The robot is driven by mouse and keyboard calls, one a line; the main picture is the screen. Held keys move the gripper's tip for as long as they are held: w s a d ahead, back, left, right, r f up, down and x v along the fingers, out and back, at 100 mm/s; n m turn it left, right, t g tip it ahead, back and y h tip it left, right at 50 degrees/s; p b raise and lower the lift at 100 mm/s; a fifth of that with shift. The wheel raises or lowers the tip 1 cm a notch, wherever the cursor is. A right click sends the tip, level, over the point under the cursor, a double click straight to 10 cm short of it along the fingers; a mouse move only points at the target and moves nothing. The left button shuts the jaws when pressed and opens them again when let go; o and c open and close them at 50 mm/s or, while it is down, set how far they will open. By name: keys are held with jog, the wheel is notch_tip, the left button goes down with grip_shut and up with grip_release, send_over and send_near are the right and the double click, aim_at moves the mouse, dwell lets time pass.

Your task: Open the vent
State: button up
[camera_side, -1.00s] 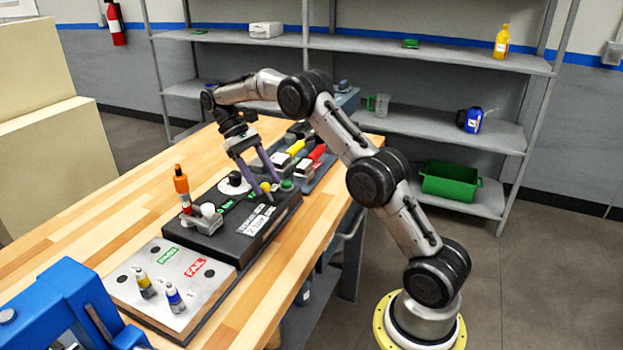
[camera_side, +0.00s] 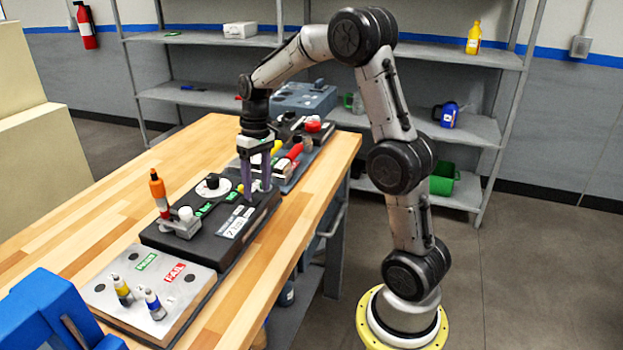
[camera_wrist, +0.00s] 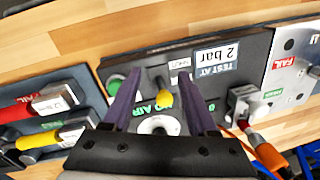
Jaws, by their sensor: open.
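In the wrist view, a small lever with a yellow knob (camera_wrist: 163,98) lies between the fingers of my gripper (camera_wrist: 160,76), apart from both. A small white label beside the lever is too blurred to read, so I cannot be sure this is the vent. A green button (camera_wrist: 116,86) is left of the left finger. A round white dial (camera_wrist: 158,125) is partly covered by my gripper.
A clamp holding an orange-handled tool (camera_side: 157,190) stands at the box's left end. A metal PASS/FAIL plate (camera_side: 180,285) with two small bottles is in front. Red- and yellow-handled tools (camera_side: 290,155) lie close behind my gripper. The wooden tabletop (camera_side: 90,215) is clear at left.

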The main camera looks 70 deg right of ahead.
jog(key=shift+r+t, duration=0.3)
notch_tip(320, 180, up, 16)
jog(key=s+a, duration=0.1)
jog(key=s+a+r+n+t, duration=0.2)
jog(key=s+a, duration=0.5)
jog(key=a, duration=0.1)
jog(key=s+a+f+n+t, duration=0.1)
jog(key=s+a+f, duration=0.1)
jog(key=s, duration=0.3)
jog(key=s+a+f+t+h, duration=0.1)
jog(key=s+a+f, duration=0.2)
jog(key=s, duration=0.2)
jog(key=shift+s+a+n, duration=0.15)
jog(key=shift+s+n, duration=0.25)
notch_tip(320, 180, down, 6)
jog(key=s+t, duration=0.1)
jog(key=s, duration=0.1)
